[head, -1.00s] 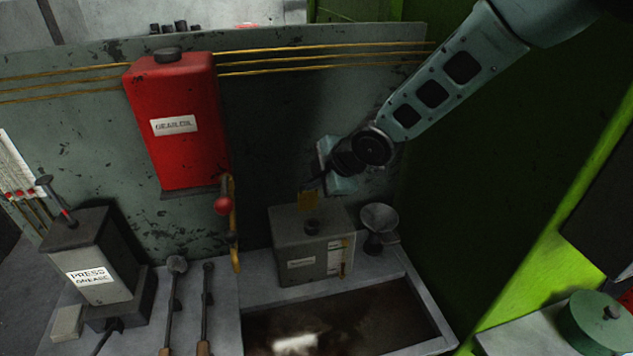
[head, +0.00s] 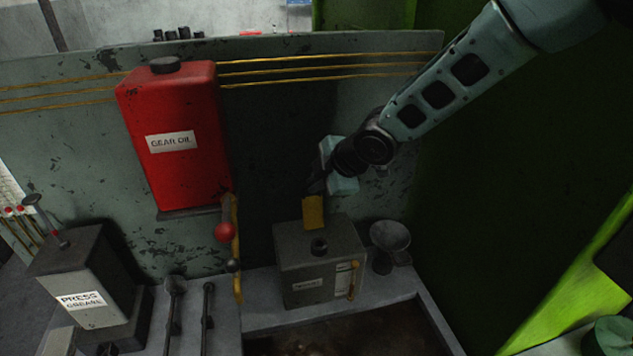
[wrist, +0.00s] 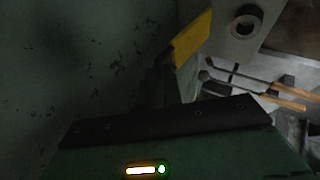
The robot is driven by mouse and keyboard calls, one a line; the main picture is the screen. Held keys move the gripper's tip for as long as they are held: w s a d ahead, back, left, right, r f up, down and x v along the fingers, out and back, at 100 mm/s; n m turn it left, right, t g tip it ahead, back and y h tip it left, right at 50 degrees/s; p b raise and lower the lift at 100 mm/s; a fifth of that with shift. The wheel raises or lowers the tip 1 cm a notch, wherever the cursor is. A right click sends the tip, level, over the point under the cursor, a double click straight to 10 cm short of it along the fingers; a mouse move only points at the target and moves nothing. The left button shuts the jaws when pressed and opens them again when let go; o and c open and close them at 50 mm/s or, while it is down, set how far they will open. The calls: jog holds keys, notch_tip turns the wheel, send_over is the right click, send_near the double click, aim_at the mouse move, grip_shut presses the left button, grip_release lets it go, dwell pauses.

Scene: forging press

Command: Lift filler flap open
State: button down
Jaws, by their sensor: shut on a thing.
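The yellow filler flap (head: 313,212) stands raised behind the dark round filler neck (head: 319,246) on top of a grey box (head: 300,268). My gripper (head: 315,188) is at the flap's upper edge, shut on it. In the wrist view the flap (wrist: 193,40) is a yellow plate at the tip of the dark fingers, and the filler neck (wrist: 245,22) shows uncovered beside it. The fingers are dark, so their exact grip on the edge is hard to see.
A grey funnel (head: 390,240) stands just right of the box. A red gear oil can (head: 180,140) with a red-knobbed tap hangs on the panel at left. A press grease box (head: 80,280) stands further left. An open dark tray (head: 350,332) lies in front.

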jog(key=shift+w+a+r, duration=0.1)
jog(key=shift+w+r, duration=0.2)
jog(key=shift+r, duration=0.2)
jog(key=c, duration=1.6)
grip_release()
jog(key=shift+o, duration=0.2)
jog(key=shift+s+f, duration=0.1)
jog(key=shift+f, duration=0.05)
jog(key=shift+s, duration=0.1)
jog(key=p+v, duration=1.1)
jog(key=v, duration=0.6)
jog(key=shift+d, duration=0.25)
jog(key=shift+s, duration=0.15)
